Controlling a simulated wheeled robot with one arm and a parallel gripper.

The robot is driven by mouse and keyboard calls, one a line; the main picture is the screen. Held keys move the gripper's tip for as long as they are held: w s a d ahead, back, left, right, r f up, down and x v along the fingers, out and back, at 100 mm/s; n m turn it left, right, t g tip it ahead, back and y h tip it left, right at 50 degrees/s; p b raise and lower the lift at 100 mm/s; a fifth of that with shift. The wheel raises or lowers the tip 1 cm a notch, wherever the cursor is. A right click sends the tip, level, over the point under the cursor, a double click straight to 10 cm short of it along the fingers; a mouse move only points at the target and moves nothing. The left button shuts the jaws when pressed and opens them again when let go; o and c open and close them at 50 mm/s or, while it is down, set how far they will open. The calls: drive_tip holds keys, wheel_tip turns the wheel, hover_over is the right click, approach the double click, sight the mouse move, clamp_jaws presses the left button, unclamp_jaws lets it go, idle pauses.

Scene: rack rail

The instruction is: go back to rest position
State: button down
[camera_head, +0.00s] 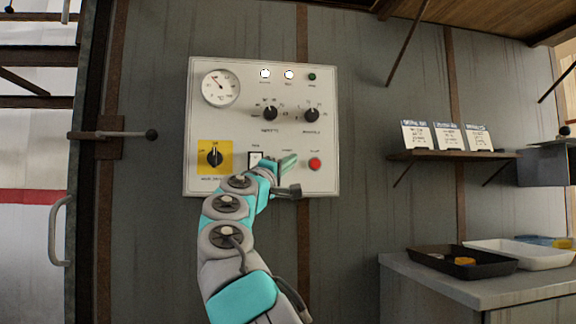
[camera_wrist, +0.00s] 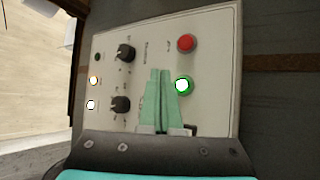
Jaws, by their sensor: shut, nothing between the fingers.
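My gripper (camera_head: 288,162) is in front of the lower middle of a white control panel (camera_head: 240,130) on the wall. Its pale green fingers are shut together and empty, pointing toward the panel in the wrist view (camera_wrist: 160,74). Whether the fingers touch the panel I cannot tell. A red button (camera_head: 315,163) is to the right of the gripper, and also shows in the wrist view (camera_wrist: 185,43).
The panel carries a gauge (camera_head: 221,88), two knobs, lamps and a black rotary switch (camera_head: 214,157) on yellow. Two top lamps are lit. At right are a shelf (camera_head: 450,155) with cards and a counter (camera_head: 440,280) with a black tray (camera_head: 462,262) and a white tray (camera_head: 515,253).

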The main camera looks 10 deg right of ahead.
idle(0.3)
drive_tip(key=s+d+f+m+g+y, duration=0.1)
drive_tip(key=s+d+f+m+g, duration=0.1)
drive_tip(key=s+d+f+g, duration=0.5)
drive_tip(key=s+d+f+m+g+y, duration=0.15)
drive_tip(key=s+d+f, duration=0.35)
drive_tip(key=f, duration=0.7)
drive_tip(key=s+d+f+m+g+y, duration=0.25)
drive_tip(key=s+d+f, duration=0.25)
drive_tip(key=d+f, duration=0.3)
drive_tip(key=s+a+f+g+y, duration=0.2)
drive_tip(key=s+a+f, duration=0.1)
drive_tip(key=s+f, duration=0.5)
drive_tip(key=s+a+f+g+y, duration=0.2)
drive_tip(key=s+f, duration=0.5)
drive_tip(key=f, duration=0.4)
drive_tip(key=s+a+f+g+y, duration=0.2)
drive_tip(key=s+a+f+y, duration=0.1)
drive_tip(key=s+a+f, duration=0.4)
drive_tip(key=s+a+f+g+y, duration=0.2)
drive_tip(key=s+a+f, duration=0.5)
drive_tip(key=s, duration=0.6)
drive_tip(key=shift+s+y, duration=0.35)
drive_tip(key=shift+y, duration=0.05)
drive_tip(key=shift+f, duration=0.1)
